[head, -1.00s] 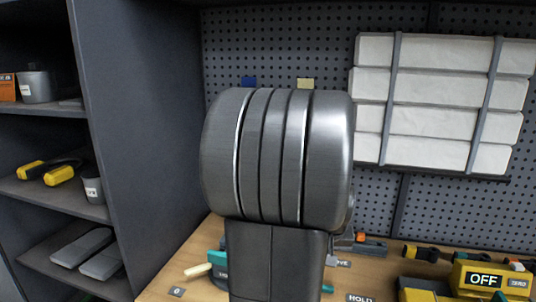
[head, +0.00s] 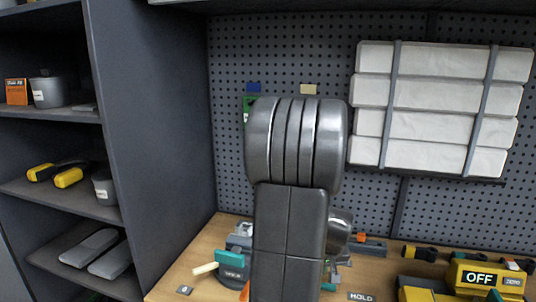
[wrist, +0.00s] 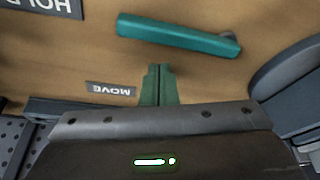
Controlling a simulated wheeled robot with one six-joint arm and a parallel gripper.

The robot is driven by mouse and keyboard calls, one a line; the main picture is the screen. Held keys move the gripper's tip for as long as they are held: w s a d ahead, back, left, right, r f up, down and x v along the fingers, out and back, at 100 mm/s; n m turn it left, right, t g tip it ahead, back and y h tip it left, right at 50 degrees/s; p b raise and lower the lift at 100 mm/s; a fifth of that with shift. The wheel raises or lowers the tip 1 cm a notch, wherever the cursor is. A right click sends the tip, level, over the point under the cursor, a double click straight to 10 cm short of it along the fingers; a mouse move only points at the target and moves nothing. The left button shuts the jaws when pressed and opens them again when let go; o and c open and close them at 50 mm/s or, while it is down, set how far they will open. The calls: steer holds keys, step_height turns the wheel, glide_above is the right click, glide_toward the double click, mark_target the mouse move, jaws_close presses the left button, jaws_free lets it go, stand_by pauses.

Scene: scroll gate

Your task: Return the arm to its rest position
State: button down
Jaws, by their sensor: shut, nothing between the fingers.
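My gripper (wrist: 158,84) shows in the wrist view as two green fingers pressed together, shut and empty. It is over the wooden bench top (wrist: 60,50). A teal bar (wrist: 180,35) lies beyond the fingertips, apart from them. In the head view my own grey arm stands upright in the middle of the picture and hides the gripper and part of the bench behind it.
A vise-like tool (head: 232,268) with a pale handle sits left of my arm. A yellow device (head: 485,278) reading OFF stands at the right. Shelves (head: 75,197) are at the left. White strapped blocks (head: 440,105) hang on the pegboard (head: 230,150).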

steer(key=shift+w+n, duration=0.3)
steer(key=w, duration=0.2)
steer(key=w+b, duration=0.1)
steer(key=shift+w+a+f, duration=0.2)
steer(key=shift+w+a, duration=0.05)
steer(key=shift+w+r, duration=0.25)
steer(key=shift+r, duration=0.55)
steer(key=v, duration=0.8)
steer(key=s+a+m+p, duration=0.1)
steer(key=s+a, duration=0.1)
steer(key=s, duration=0.7)
steer(key=shift+s+a+g, duration=0.2)
steer(key=shift+s+g, duration=0.15)
steer(key=shift+g, duration=0.05)
steer(key=shift+s, duration=0.1)
